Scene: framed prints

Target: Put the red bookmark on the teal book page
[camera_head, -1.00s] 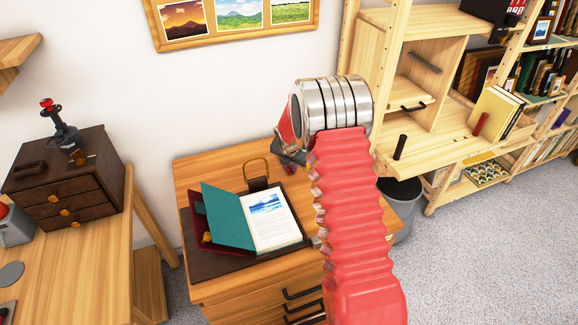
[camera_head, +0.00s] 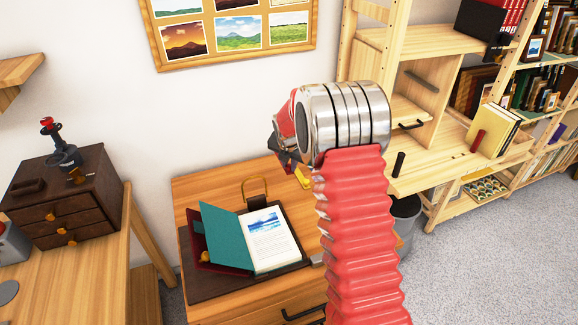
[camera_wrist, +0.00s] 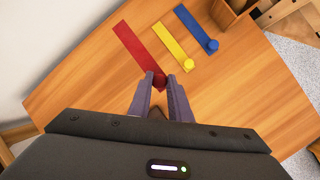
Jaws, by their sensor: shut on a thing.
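The red bookmark (camera_wrist: 138,50) is a flat strip with a round red knob at its near end, in the wrist view. My gripper (camera_wrist: 161,83) is shut on that knob, one finger on each side. In the head view my gripper (camera_head: 284,158) is over the back of the wooden desk, behind and right of the open book. The red bookmark cannot be made out there. The open book has a teal page (camera_head: 226,236) on the left and a white printed page (camera_head: 268,238) on the right. The teal page is bare.
A yellow bookmark (camera_wrist: 172,44) and a blue bookmark (camera_wrist: 194,27) lie right of the red one. A wooden box (camera_wrist: 228,12) stands beyond them. A brass loop (camera_head: 256,187) stands behind the book. A shelf unit (camera_head: 425,60) is at the right.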

